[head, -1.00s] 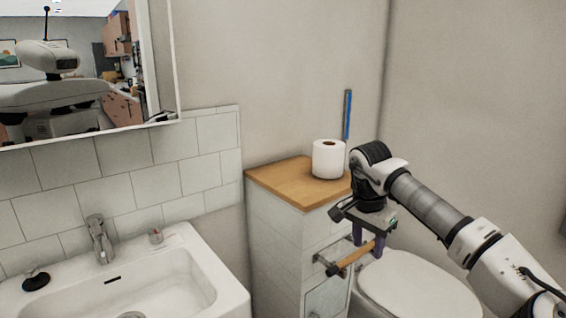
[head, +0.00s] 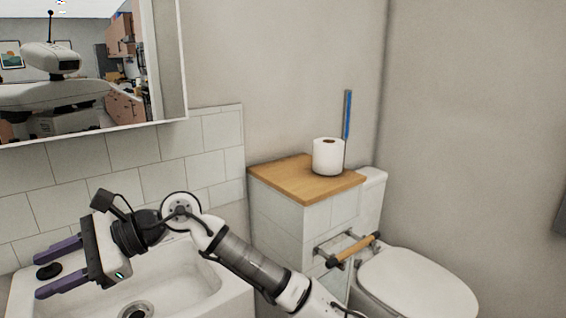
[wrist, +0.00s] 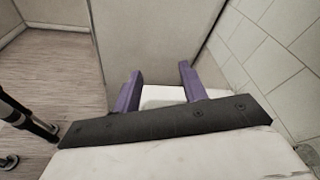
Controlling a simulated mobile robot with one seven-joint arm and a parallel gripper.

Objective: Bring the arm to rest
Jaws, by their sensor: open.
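My gripper (head: 38,275) is over the left part of the white sink (head: 205,290) in the head view, pointing left. Its two purple fingers are apart, with nothing between them. In the wrist view the gripper (wrist: 160,70) also shows both fingers apart, with a white edge behind them. My arm reaches in from the bottom of the head view, bent across the sink's right side. The gripper body hides much of the sink and its tap.
A toilet roll (head: 327,157) stands on a wooden-topped cabinet (head: 285,180). A wooden bar holder (head: 354,249) sticks out of its side, beside the toilet (head: 418,285). A mirror (head: 90,65) hangs above the sink. A dark round object (head: 49,271) is on the sink's rim.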

